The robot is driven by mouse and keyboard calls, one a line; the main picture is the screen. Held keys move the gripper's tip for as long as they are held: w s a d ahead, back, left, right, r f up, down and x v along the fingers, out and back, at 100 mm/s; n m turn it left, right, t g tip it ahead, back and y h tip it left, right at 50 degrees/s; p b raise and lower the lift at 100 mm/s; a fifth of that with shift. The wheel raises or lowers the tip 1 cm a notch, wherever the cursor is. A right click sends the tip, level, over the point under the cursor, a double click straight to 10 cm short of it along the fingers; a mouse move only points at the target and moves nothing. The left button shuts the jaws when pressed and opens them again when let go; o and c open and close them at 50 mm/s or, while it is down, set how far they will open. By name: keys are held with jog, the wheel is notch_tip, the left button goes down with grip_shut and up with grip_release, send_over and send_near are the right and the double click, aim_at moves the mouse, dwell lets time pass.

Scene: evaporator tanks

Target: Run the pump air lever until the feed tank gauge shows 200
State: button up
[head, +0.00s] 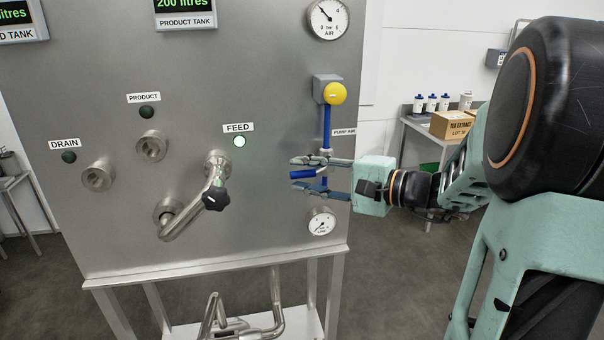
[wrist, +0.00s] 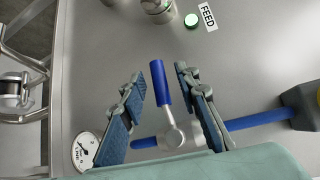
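The pump air lever (head: 302,173) has a blue handle on a vertical blue pipe, beside the PUMP AIR label (head: 344,132). The handle points left, across the pipe. In the wrist view the lever (wrist: 159,84) stands between my fingers, with a visible gap on both sides. My gripper (head: 299,172) is open around the handle; it also shows in the wrist view (wrist: 158,73). The feed tank display (head: 18,20) is cut off at the top left; only "litres" shows, its number is out of view.
The FEED lamp (head: 239,141) glows green; the DRAIN lamp (head: 68,157) and PRODUCT lamp (head: 147,112) are dark. A yellow knob (head: 334,93) and air gauge (head: 328,18) are above the lever; a small dial (head: 321,222) is below. A bent pipe (head: 190,212) projects left.

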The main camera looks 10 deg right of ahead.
jog(key=shift+w+a, duration=0.35)
grip_shut()
